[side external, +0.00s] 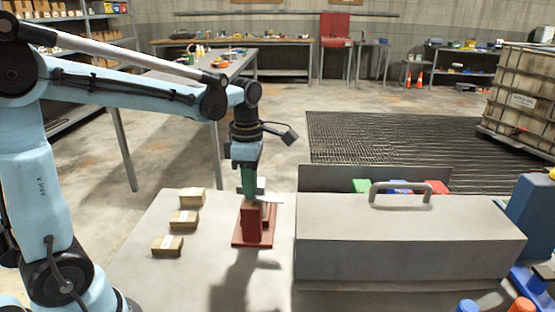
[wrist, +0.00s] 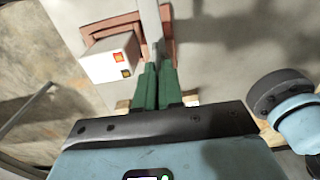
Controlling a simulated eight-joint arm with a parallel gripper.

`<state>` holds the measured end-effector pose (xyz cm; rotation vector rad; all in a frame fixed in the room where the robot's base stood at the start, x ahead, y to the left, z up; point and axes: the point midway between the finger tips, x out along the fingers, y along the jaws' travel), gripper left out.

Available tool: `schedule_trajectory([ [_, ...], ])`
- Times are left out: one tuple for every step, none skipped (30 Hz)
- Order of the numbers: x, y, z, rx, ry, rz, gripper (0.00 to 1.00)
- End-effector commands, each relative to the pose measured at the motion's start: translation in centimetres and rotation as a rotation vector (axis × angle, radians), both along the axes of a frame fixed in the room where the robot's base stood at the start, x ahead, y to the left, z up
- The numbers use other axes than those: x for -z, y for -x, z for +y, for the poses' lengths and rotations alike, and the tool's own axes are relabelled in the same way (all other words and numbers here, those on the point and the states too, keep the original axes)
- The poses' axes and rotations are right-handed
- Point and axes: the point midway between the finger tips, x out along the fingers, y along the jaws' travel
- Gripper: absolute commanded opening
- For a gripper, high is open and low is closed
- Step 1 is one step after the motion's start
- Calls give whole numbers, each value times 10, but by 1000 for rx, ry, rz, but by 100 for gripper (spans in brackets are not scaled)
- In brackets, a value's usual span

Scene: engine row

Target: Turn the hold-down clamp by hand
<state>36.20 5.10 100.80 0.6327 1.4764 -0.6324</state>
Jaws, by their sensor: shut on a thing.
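The hold-down clamp is a dark red block (side external: 251,224) on a flat red base plate (side external: 238,243), standing on the grey table. A pale grey flat bar (side external: 274,199) sticks out to the right at its top. My gripper (side external: 249,197) points down from above with green fingers. In the wrist view the fingers (wrist: 157,67) are close together on the pale bar (wrist: 151,25), which runs away between their tips. The red base plate (wrist: 103,27) shows behind. A white box with a red switch (wrist: 107,59) is beside the fingers. The exact contact is partly hidden.
Several small cardboard boxes (side external: 183,220) are in a row left of the clamp. A large grey toolbox-like case with a handle (side external: 400,240) stands close on the right. A bin with coloured items (side external: 325,180) is behind it. The table front is clear.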

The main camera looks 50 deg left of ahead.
Motion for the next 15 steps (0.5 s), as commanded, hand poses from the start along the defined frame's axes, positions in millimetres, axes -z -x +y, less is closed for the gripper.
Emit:
schedule_trajectory([
  [0,0,0,-21,1,1,0],
  [0,0,0,-30,1,1,0],
  [0,0,0,-37,0,1,0],
  [0,0,0,-40,0,1,0],
  [0,0,0,-42,0,1,0],
  [0,0,0,-42,1,1,0],
  [0,0,0,-42,1,1,0],
  [0,0,0,-42,1,1,0],
  [0,0,0,-42,1,1,0],
  [0,0,0,-42,1,1,0],
  [0,0,0,-42,1,1,8],
  [0,0,0,-42,1,1,15],
  [0,0,0,-42,1,1,19],
  [0,0,0,-42,1,1,24],
  [0,0,0,-41,1,1,30],
])
